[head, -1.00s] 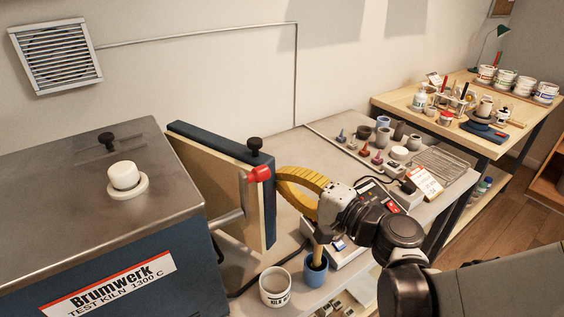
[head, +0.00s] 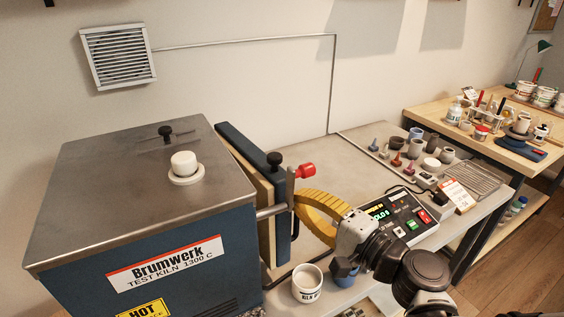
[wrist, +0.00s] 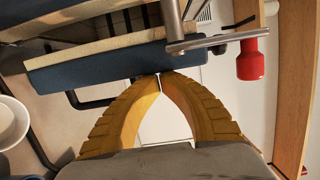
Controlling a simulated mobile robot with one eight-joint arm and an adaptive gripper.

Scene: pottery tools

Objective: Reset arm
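My gripper (head: 298,202) has yellow ribbed fingers. In the wrist view its fingertips (wrist: 160,76) meet with at most a hairline gap, and nothing shows between them. In the head view the fingers are beside the outer edge of the blue kiln door (head: 284,235), below the red knob (head: 305,170). The wrist view shows the blue door panel (wrist: 95,68) just past the fingertips and the red knob (wrist: 250,60) to their right, on a metal bar (wrist: 215,41). Whether the fingers touch the door is unclear.
The kiln (head: 120,190) fills the left. A white cup (head: 307,284) and a blue cup (head: 344,272) stand below my wrist. A lit controller (head: 390,218) is right of it. Small pots (head: 415,147) stand farther back. A wooden table (head: 440,118) is at the back right.

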